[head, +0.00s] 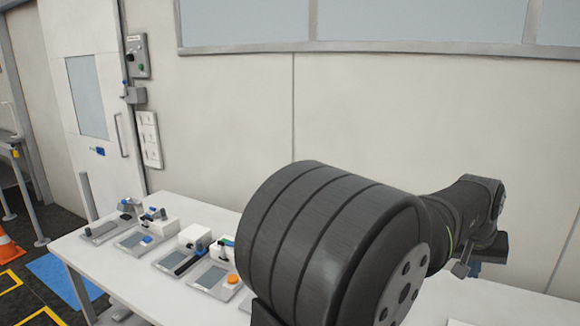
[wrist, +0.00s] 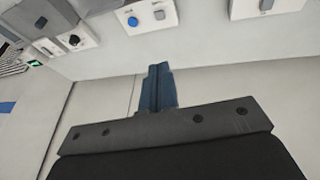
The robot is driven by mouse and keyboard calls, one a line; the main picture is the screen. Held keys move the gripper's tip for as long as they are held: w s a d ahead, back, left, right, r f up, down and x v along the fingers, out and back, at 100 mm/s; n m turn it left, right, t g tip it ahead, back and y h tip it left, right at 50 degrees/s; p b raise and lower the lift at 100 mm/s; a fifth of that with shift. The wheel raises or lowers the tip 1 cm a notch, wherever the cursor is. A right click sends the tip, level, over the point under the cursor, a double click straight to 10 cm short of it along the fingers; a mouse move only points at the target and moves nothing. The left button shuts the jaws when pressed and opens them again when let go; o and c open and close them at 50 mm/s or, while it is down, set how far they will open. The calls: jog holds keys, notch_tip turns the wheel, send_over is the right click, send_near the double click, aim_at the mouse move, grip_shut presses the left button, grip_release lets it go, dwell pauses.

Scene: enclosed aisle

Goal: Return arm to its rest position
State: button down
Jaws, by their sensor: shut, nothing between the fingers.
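My arm crosses the right half of the head view, with a large dark ribbed joint in front and a slimmer wrist behind it. My gripper (wrist: 158,88) shows in the wrist view as two blue-grey fingers pressed together, with nothing between them. They stick out from a dark grey plate with several bolts. The arm hides part of the table and wall.
A white table (head: 70,249) carries several small devices on its left part, one with an orange button (head: 232,279). A door (head: 92,90) and wall-mounted switch boxes (head: 137,56) are at left. An orange cone (head: 8,247) stands on the floor.

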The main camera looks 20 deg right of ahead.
jog(key=shift+v, duration=1.3)
